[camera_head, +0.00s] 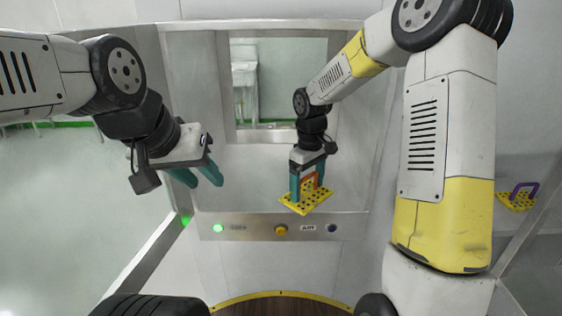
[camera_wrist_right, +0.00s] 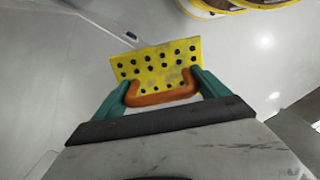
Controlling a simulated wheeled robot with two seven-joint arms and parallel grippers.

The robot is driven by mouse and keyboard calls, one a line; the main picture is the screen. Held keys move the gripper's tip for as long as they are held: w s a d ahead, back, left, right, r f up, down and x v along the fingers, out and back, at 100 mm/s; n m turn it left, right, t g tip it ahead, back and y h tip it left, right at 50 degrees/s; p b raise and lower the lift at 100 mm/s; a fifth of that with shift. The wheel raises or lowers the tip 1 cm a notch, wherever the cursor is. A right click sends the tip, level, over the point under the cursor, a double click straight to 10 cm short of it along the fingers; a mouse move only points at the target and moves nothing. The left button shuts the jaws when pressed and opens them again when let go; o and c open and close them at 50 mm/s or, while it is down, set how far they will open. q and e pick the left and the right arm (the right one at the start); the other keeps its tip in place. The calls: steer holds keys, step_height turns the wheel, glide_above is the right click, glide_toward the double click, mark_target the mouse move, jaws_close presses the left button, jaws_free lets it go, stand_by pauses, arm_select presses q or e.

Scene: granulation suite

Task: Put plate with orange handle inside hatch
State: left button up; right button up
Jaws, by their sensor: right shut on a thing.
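The yellow perforated plate with the orange handle (camera_head: 314,204) hangs in my right gripper (camera_head: 308,182), in front of the hatch. My right gripper's teal fingers are shut on the orange handle. In the right wrist view the plate (camera_wrist_right: 157,62) and its orange handle (camera_wrist_right: 160,95) sit between the two fingertips (camera_wrist_right: 163,88). The hatch (camera_head: 270,178) is a metal-framed recess with a window in its back wall; the plate is seen over its lower front part, and how deep it is cannot be told. My left gripper (camera_head: 204,177) is open and empty at the left side of the hatch.
Another yellow perforated plate with a purple handle (camera_head: 518,198) lies at the far right. A panel (camera_head: 255,227) with a green light, a yellow button and a dark button runs below the hatch. The hatch's side walls bound the opening left and right.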

steer(key=w+a, duration=0.2)
steer(key=w, duration=0.2)
steer(key=w+a+f, duration=0.1)
steer(key=w+a, duration=0.2)
steer(key=w, duration=0.2)
steer(key=w+a, duration=0.2)
steer(key=w, duration=0.3)
steer(key=shift+w+a+f, duration=0.15)
steer(key=shift+a, duration=0.05)
steer(key=shift+w+a+f, duration=0.1)
steer(key=shift+w+f, duration=0.05)
steer(key=shift+f, duration=1.65)
steer(key=shift+f, duration=0.15)
steer(key=o, duration=1.7)
step_height(320, 180, up, 8)
steer(key=shift+f, duration=0.1)
